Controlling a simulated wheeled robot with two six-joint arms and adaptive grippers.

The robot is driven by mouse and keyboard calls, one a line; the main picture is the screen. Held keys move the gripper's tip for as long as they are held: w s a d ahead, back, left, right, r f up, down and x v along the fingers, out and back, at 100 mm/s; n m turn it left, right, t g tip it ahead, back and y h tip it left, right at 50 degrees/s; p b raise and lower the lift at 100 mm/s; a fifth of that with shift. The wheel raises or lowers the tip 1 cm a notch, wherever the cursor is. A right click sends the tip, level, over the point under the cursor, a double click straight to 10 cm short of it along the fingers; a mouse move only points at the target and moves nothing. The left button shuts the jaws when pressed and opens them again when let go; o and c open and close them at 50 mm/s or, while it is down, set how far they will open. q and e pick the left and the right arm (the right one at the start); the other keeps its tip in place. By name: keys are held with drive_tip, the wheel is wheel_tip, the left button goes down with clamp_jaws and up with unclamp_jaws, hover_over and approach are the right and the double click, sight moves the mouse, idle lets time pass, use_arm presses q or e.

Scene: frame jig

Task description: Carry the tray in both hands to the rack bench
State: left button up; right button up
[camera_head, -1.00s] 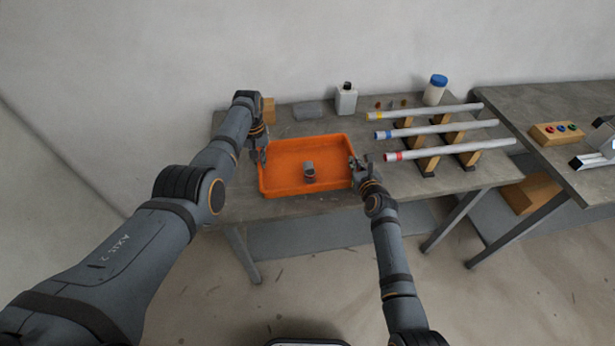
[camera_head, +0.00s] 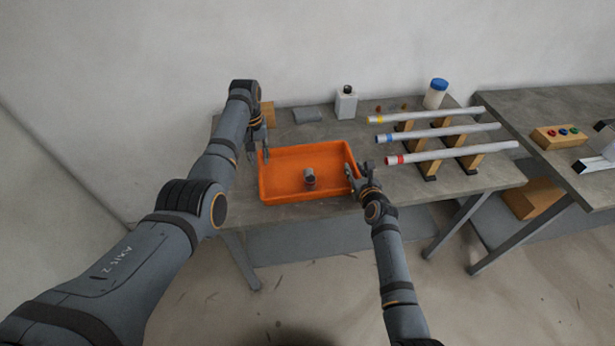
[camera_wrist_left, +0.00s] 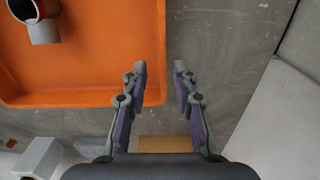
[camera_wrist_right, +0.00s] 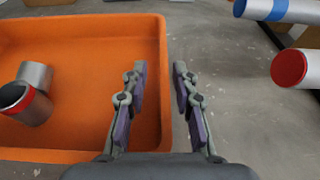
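The orange tray (camera_head: 290,198) sits on the grey bench, left of the pipe rack. A grey metal pipe piece with a red band (camera_head: 309,178) lies inside it; it also shows in the right wrist view (camera_wrist_right: 35,90). My left gripper (camera_head: 260,154) is at the tray's left side. In the left wrist view its open fingers (camera_wrist_left: 160,70) stand on either side of the tray wall's line. My right gripper (camera_head: 355,170) is at the tray's right side. In the right wrist view its fingers (camera_wrist_right: 160,70) are open too, one on each side of the wall. Neither appears to grip the tray.
Pipes with yellow, blue and red bands (camera_head: 450,152) lie on wooden supports to the tray's right. A white bottle (camera_head: 346,104), grey block (camera_head: 307,115) and blue-lidded jar (camera_head: 435,95) stand behind. A second bench (camera_head: 545,105) with a button box (camera_head: 558,136) is at right.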

drive_tip(key=v, duration=1.2)
use_arm(q)
wheel_tip(320, 180, up, 7)
drive_tip(key=shift+f, duration=0.15)
